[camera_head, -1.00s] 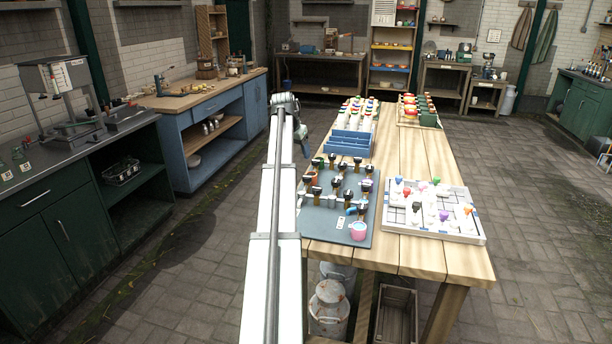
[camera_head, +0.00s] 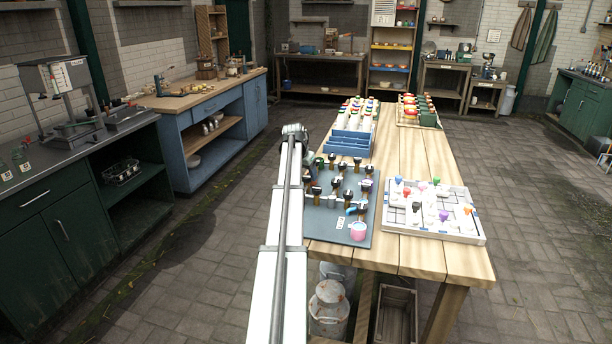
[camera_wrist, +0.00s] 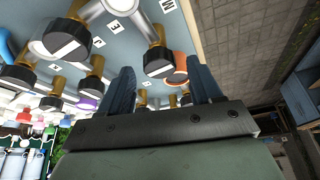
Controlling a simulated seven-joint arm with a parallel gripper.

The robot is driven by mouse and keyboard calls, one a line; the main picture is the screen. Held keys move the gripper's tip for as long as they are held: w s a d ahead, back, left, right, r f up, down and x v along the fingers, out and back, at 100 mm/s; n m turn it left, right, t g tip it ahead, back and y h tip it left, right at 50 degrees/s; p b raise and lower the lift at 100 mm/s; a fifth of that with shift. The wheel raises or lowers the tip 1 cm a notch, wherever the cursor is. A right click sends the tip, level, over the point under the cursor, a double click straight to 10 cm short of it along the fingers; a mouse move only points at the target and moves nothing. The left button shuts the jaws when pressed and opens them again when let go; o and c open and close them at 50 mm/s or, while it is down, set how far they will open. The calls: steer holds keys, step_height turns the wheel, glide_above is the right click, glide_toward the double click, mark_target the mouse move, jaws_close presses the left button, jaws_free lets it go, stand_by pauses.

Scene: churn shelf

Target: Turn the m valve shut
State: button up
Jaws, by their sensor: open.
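The valve board (camera_head: 335,230), a grey-blue panel with several black-knobbed valves on brass stems, lies at the left edge of the wooden table. In the wrist view, a letter tile reading M (camera_wrist: 167,6) is at the top. The nearest valve below it has a black knob (camera_wrist: 158,64) with a white stripe, and an orange ring shows behind it. My gripper (camera_wrist: 161,82) is open, with its two dark blue fingers apart on either side of this knob's line. I cannot tell how far the knob is from the fingers. In the head view my arm mostly hides the gripper.
Other valves with black knobs (camera_wrist: 68,38) crowd the left of the wrist view. A pink cup (camera_head: 358,231) stands on the board's front corner. A white tray of coloured pieces (camera_head: 440,228) is to the right and a blue crate (camera_head: 348,143) behind. Open floor lies left of the table.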

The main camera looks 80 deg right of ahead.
steer(key=shift+d+f, duration=0.2)
steer(key=shift+f, duration=0.2)
steer(key=shift+c, duration=0.5)
